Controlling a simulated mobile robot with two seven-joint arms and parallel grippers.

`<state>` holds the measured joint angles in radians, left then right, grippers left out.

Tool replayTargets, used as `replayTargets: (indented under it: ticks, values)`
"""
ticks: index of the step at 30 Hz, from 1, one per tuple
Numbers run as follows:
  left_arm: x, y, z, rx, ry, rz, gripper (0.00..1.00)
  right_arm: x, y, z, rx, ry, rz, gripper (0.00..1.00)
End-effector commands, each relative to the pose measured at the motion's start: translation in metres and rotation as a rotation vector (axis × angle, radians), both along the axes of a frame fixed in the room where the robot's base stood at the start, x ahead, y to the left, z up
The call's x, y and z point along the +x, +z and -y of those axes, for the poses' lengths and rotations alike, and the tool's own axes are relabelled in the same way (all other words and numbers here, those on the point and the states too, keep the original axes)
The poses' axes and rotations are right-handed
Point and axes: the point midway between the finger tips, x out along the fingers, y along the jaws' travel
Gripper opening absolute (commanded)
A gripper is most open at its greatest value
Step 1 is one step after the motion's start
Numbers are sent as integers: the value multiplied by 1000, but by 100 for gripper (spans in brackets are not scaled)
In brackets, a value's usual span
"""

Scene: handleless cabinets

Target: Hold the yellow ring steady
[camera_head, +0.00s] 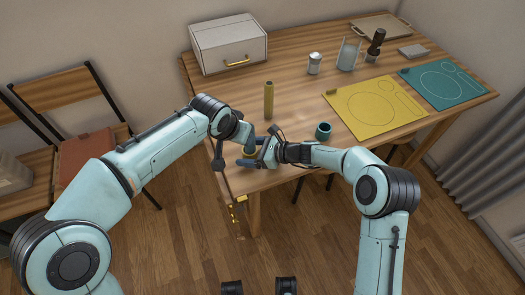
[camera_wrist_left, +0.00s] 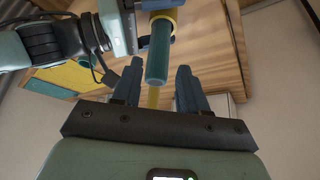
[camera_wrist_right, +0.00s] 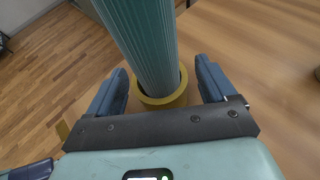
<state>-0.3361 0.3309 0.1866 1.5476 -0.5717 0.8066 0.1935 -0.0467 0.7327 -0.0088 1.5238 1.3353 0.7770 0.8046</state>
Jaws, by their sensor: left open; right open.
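The yellow ring (camera_wrist_right: 178,98) sits around the lower end of a teal ribbed cylinder (camera_wrist_right: 145,40) in the right wrist view. The ring also shows in the head view (camera_head: 250,154), low by the table's near edge. My right gripper (camera_wrist_right: 161,68) is open, one finger on each side of the ring, with gaps visible. My left gripper (camera_wrist_left: 158,69) is open, and the teal cylinder (camera_wrist_left: 158,52) lies between its fingers in view. The ring (camera_wrist_left: 172,16) shows near the cylinder's far end there. Finger contact with the cylinder cannot be told. In the head view my arms partly hide this spot.
A gold bottle (camera_head: 269,100) and a teal cup (camera_head: 323,130) stand near the grippers. Yellow (camera_head: 372,108) and teal (camera_head: 441,83) mats lie right. A white box (camera_head: 228,45), shaker (camera_head: 314,63) and grinder (camera_head: 376,43) stand behind. Chairs (camera_head: 60,95) are left.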

Motion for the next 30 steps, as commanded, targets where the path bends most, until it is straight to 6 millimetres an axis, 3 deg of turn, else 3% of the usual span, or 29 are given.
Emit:
replayTargets:
  ticks: [6,14,15,20,30]
  values:
    - [0,0,0,0,0,0,43,5,-6,-13,0,0,0,84]
    - [0,0,0,0,0,0,43,6,-6,-14,0,0,0,84]
    - [0,0,0,0,0,0,43,6,-6,-14,0,0,0,81]
    - [0,0,0,0,0,0,43,6,-6,-14,0,0,0,30]
    - [0,0,0,0,0,0,43,6,-6,-14,0,0,-1,30]
